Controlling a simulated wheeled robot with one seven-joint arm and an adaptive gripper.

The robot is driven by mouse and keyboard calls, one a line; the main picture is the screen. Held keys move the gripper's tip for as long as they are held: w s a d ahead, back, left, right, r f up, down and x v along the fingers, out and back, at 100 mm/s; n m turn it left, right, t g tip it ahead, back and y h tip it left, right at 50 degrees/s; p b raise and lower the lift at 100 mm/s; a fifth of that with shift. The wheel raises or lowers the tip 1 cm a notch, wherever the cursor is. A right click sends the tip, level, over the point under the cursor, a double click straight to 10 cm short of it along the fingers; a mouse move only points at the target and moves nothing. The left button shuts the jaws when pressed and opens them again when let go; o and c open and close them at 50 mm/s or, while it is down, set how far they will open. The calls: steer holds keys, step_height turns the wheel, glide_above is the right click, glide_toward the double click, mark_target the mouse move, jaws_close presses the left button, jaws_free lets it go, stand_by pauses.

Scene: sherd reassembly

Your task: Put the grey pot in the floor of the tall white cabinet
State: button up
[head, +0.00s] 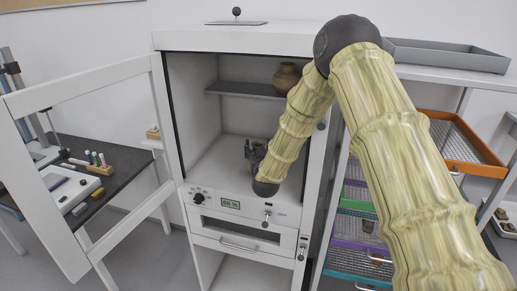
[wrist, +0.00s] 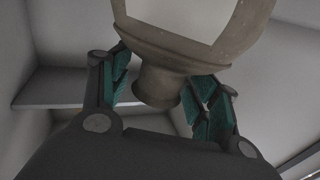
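The tall white cabinet (head: 313,150) stands open in the head view, with its framed door swung out to the left. My gripper (head: 254,150) is inside it, low over the cabinet floor (head: 222,160) and below the grey shelf. In the wrist view the grey pot (wrist: 165,50) is between the fingers of my gripper (wrist: 162,92). The pot's wider part runs out of the top of that view. In the head view my gripper and arm mostly hide the pot.
A brown pot (head: 287,78) stands on the inner shelf (head: 240,90) above my gripper. The open door (head: 75,85) is at the left, before a dark bench with small items. A rack with an orange tray (head: 470,150) stands at the right.

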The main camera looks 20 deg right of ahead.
steer(key=shift+r, duration=0.2)
steer(key=b+v, duration=0.4)
steer(key=v, duration=0.8)
steer(key=shift+f, duration=0.1)
stand_by(0.7)
